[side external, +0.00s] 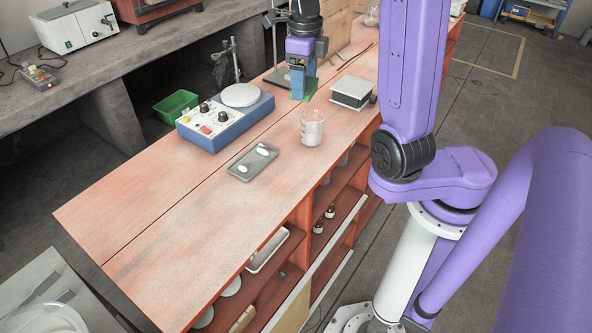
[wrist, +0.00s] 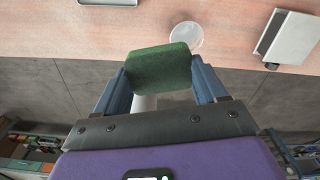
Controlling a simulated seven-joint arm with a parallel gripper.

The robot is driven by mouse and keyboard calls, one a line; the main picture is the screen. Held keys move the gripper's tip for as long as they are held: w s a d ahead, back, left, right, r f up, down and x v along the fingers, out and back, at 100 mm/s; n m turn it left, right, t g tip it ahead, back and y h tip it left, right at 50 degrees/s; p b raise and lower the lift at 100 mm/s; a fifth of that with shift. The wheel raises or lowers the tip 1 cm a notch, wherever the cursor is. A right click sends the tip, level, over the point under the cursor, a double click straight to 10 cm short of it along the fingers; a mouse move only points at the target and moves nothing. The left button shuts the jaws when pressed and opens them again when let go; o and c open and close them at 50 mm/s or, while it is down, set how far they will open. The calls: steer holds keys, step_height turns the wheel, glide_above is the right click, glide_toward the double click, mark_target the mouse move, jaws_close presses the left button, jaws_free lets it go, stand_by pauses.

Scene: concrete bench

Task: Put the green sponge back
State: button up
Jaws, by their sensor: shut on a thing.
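The green sponge (wrist: 158,68) is a dark green block held between the two blue fingers of my gripper (wrist: 160,84) in the wrist view. In the side external view my gripper (side external: 300,82) is at the far part of the bench, behind the glass beaker. Only a thin green strip of the sponge (side external: 297,98) shows there at the fingertips. It is low, close to the bench top; I cannot tell whether it touches.
The glass beaker (side external: 311,127) stands nearer the camera, with a white-topped box (side external: 352,92) to the right. A blue stirrer (side external: 225,120) with a stand and a grey tray (side external: 240,172) with white pieces are left. The bench's (side external: 165,230) near-left part is clear.

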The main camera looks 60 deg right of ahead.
steer(key=s+a+f+n, duration=0.1)
steer(key=s+a+f, duration=0.15)
steer(key=s, duration=0.55)
steer(key=s+a+f, duration=0.1)
steer(key=s+a, duration=0.3)
steer(key=s, duration=0.5)
glide_above(296, 171)
steer(key=shift+n, duration=0.3)
steer(key=f, duration=1)
steer(key=shift+s, duration=0.2)
steer(key=shift+w+f, duration=0.2)
steer(key=shift+f, duration=1.5)
steer(key=shift+f, duration=0.1)
steer(key=o, duration=1)
